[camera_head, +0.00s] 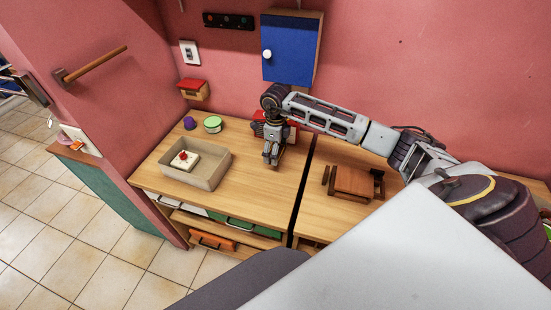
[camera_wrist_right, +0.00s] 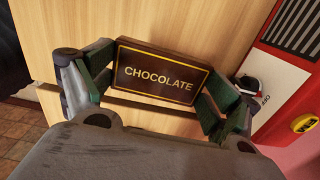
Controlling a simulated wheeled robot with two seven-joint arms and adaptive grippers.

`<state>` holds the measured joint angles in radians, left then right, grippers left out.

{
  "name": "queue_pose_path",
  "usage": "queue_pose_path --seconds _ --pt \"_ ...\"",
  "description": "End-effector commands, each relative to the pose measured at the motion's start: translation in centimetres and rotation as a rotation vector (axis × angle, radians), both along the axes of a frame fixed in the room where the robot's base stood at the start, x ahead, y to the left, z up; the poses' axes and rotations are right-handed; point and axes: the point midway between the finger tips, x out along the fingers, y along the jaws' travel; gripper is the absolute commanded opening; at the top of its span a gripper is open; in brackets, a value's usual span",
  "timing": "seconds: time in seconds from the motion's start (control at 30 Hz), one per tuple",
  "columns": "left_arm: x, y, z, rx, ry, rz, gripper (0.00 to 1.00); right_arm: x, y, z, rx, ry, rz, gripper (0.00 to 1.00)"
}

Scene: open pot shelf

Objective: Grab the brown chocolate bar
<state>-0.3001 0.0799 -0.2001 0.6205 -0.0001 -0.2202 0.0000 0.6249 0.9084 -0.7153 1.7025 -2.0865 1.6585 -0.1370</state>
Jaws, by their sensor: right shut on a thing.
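The brown chocolate bar (camera_wrist_right: 157,78), with gold "CHOCOLATE" lettering and a gold border, sits between the green-padded fingers of my right gripper (camera_wrist_right: 162,92). One finger presses at each end of the bar. In the head view my right gripper (camera_head: 271,158) points down over the wooden counter (camera_head: 240,190), to the right of the open box. The bar cannot be made out in that view. Whether the bar touches the counter is unclear. My left gripper is not in view.
A grey open box (camera_head: 208,180) holds a pale block with a red top. A green-white tin (camera_head: 212,125) and purple cup (camera_head: 189,123) stand behind it. A red appliance (camera_wrist_right: 285,75) is close beside the gripper. A brown wooden object (camera_head: 354,181) lies right of the counter gap.

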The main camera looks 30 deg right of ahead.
Motion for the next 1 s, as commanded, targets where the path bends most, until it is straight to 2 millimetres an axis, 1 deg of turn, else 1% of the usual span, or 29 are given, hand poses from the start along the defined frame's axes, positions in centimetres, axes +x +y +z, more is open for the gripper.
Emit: queue_pose_path --seconds 0.03,0.1,0.3,1.0 --pt "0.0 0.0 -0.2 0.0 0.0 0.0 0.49 0.1 -0.1 0.7 -0.002 -0.004 0.0 0.63" --pt "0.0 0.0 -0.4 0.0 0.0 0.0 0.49 0.1 0.0 1.5 -0.001 -0.003 0.0 0.63" --pt "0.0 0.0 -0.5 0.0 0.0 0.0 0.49 0.0 0.0 3.0 0.0 -0.001 -0.001 0.63" --pt "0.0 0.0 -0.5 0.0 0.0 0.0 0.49 0.2 0.0 3.5 0.0 -0.001 -0.001 0.63"
